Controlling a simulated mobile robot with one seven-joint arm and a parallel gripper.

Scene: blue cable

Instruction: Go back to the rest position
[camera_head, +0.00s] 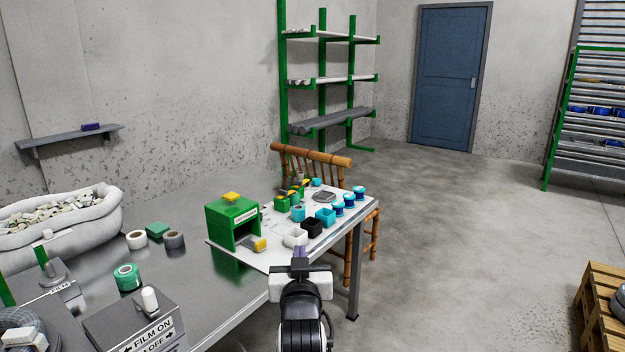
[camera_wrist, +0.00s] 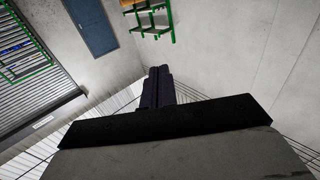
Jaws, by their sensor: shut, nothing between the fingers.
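My gripper (camera_head: 299,252) is at the lower middle of the head view, in front of the near right part of the metal table (camera_head: 190,264). Its fingers are together with nothing between them. In the wrist view the dark fingers (camera_wrist: 158,80) are shut and point toward the bare wall and floor. No blue cable can be made out in either view.
The table holds a green box (camera_head: 232,222), small cups, spools, tape rolls (camera_head: 128,277) and a control box (camera_head: 150,318). A bamboo chair (camera_head: 312,160) stands behind it. A wooden pallet (camera_head: 600,300) is at the right. The floor between is clear.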

